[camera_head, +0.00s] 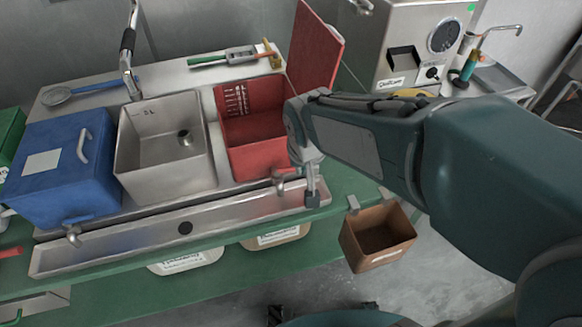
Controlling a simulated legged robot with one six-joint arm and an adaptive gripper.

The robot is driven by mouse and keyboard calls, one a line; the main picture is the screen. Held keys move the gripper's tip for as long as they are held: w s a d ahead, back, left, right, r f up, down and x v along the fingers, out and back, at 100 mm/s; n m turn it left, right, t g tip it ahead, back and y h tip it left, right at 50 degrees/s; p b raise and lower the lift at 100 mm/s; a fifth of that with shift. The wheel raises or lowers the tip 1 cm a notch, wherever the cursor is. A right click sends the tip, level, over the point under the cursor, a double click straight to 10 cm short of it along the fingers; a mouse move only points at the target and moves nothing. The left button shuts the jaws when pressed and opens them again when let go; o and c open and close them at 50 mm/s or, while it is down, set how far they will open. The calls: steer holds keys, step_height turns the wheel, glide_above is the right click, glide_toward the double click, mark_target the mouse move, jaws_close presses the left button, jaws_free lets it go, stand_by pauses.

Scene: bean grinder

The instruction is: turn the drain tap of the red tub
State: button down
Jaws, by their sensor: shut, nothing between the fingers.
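The red tub (254,150) stands open in the counter, to the right of the steel sink, with white level marks on its inner back wall. Its red lid (318,45) is raised behind it on the right. The drain tap (279,180) is on the tub's front face near the bottom right, with a metal spout and a red handle. My gripper (312,200) is shut and empty, pointing down just right of the tap. I cannot tell whether it touches the tap handle. My arm covers the tub's right side.
A blue lidded tub (62,165) with its own tap and a steel sink (165,150) stand to the left. A steel trough (185,228) runs below the taps. A brown bin (378,238) hangs at the right front. A steel machine (420,45) stands behind my arm.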

steer(key=w+f, duration=0.6)
steer(key=f, duration=0.4)
steer(key=shift+w, duration=0.4)
steer(key=shift+w+a, duration=0.1)
steer(key=shift+a, duration=0.05)
steer(key=shift+w, duration=0.8)
steer(key=shift+a, duration=0.1)
